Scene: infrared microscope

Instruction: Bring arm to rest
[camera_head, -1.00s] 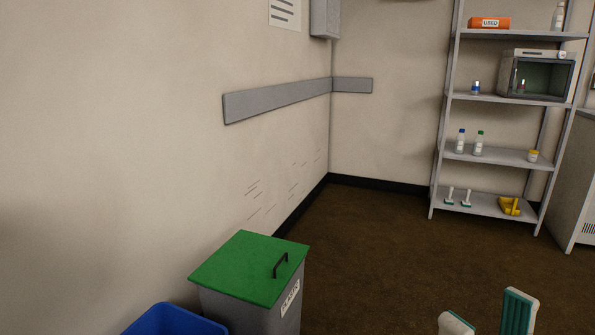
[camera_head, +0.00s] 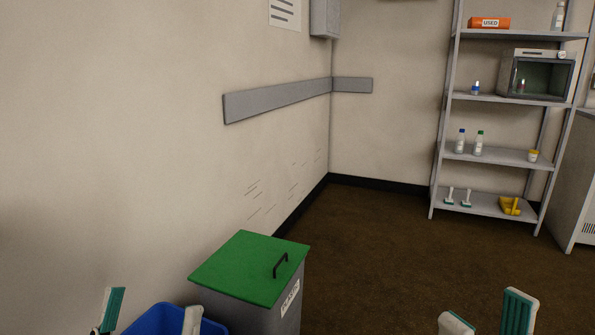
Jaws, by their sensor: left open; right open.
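My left gripper (camera_head: 151,318) shows at the bottom left edge, with its two pale fingers apart, one with a green pad. Its fingers appear in front of and beside the blue bin, and nothing is between them. My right gripper (camera_head: 487,320) shows at the bottom right, its two green-padded fingers apart and empty, over the brown floor. The rest of both arms is out of view.
A blue bin (camera_head: 164,318) stands at the bottom left beside a grey bin with a green lid (camera_head: 248,266) and black handle. A metal shelf unit (camera_head: 487,98) with bottles and boxes stands at the back right. The brown floor (camera_head: 380,255) between is clear.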

